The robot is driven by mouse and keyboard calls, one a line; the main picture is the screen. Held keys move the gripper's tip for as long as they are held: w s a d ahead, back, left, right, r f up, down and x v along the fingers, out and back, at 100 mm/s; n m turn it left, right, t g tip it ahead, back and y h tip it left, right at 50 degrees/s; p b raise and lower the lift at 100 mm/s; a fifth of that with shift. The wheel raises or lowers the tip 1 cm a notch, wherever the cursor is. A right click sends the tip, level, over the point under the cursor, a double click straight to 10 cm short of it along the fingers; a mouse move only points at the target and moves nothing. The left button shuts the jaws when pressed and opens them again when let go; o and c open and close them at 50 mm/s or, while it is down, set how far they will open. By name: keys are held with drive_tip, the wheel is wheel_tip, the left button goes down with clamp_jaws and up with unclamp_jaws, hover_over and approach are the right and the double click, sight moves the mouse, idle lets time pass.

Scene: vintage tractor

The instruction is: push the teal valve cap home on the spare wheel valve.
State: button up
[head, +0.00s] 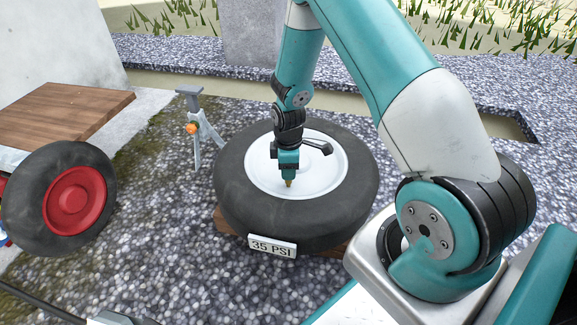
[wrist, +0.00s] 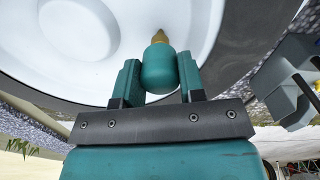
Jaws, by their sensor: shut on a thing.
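The spare wheel (head: 240,205) lies flat, with a black tyre and a white rim (head: 325,178). My gripper (head: 288,172) is above the near part of the rim, pointing down. In the wrist view my gripper (wrist: 160,85) is shut on the teal valve cap (wrist: 158,70), a rounded cap between its two fingers. The brass valve (wrist: 159,36) shows at the cap's far end, and its tip also shows below my gripper in the head view (head: 288,184). The cap meets the brass part in line; how far it is seated I cannot tell.
A "35 PSI" sign (head: 272,246) leans at the tyre's front. A grey stand (head: 195,115) with an orange knob is behind left. A red-hubbed tractor wheel (head: 62,198) and wooden deck (head: 65,112) are at left. Gravel between them is clear.

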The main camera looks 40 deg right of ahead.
drive_tip(key=shift+f, duration=0.45)
drive_tip(key=o, duration=1)
drive_tip(key=shift+r, duration=0.1)
wheel_tip(320, 180, up, 17)
drive_tip(key=p, duration=0.8)
drive_tip(key=s+a+r+m+y+p, duration=0.15)
drive_tip(key=s+a+r, duration=0.35)
drive_tip(key=a+r, duration=0.85)
drive_tip(key=s+a+r+m+y, duration=0.1)
drive_tip(key=s+a+r, duration=0.4)
drive_tip(key=s, duration=0.4)
drive_tip(key=s+a+r+m+y, duration=0.1)
drive_tip(key=s+a+r+y, duration=0.15)
drive_tip(key=s+r, duration=0.5)
drive_tip(key=shift+h, duration=0.4)
drive_tip(key=r+p, duration=2.4)
drive_tip(key=p, duration=0.1)
drive_tip(key=r+p, duration=1.3)
drive_tip(key=shift+s+a, duration=0.2)
drive_tip(key=shift+s, duration=0.15)
